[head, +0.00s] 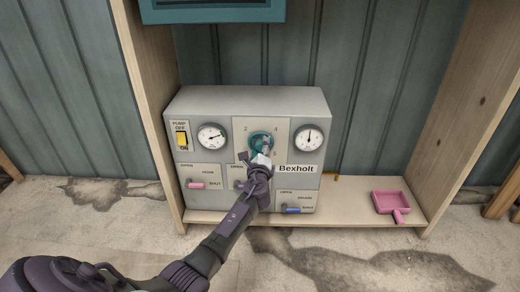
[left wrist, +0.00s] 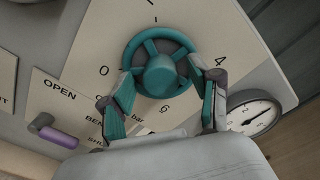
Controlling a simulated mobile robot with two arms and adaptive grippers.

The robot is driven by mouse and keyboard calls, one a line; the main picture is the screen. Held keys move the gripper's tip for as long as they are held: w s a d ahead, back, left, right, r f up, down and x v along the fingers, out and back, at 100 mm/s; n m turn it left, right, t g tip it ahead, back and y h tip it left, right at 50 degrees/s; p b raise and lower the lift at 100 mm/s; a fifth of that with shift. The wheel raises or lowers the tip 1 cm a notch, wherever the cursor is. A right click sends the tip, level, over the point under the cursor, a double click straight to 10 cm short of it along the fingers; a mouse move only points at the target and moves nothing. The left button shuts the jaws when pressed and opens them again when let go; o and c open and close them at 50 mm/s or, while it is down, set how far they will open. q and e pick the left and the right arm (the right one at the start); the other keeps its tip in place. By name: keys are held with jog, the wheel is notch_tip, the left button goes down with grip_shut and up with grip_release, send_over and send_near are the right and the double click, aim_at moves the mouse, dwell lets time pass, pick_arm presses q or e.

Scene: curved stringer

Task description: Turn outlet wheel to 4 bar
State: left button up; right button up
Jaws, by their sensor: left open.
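The teal outlet wheel (head: 260,141) is on the front of a grey Bexholt panel box (head: 240,103), on a plate with a dial scale. In the left wrist view the wheel (left wrist: 160,64) shows its spokes and round hub, with 0 at its left, 4 at its right and 6 below. My left gripper (head: 262,159) is in front of the wheel. In the left wrist view the open fingers (left wrist: 170,84) stand at either side of the wheel's lower rim; I cannot tell whether they touch it. Which mark the wheel points to is unclear.
A left gauge (head: 211,137) and a right gauge (head: 309,138) flank the wheel. Pink (head: 205,185) and blue (head: 291,210) lever handles sit lower on the box. A yellow pump switch (head: 182,139) is at upper left. A pink pan (head: 391,202) lies on the wooden shelf at right.

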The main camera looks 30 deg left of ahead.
pick_arm(q)
jog(key=v, duration=1.2)
jog(key=shift+d, duration=0.1)
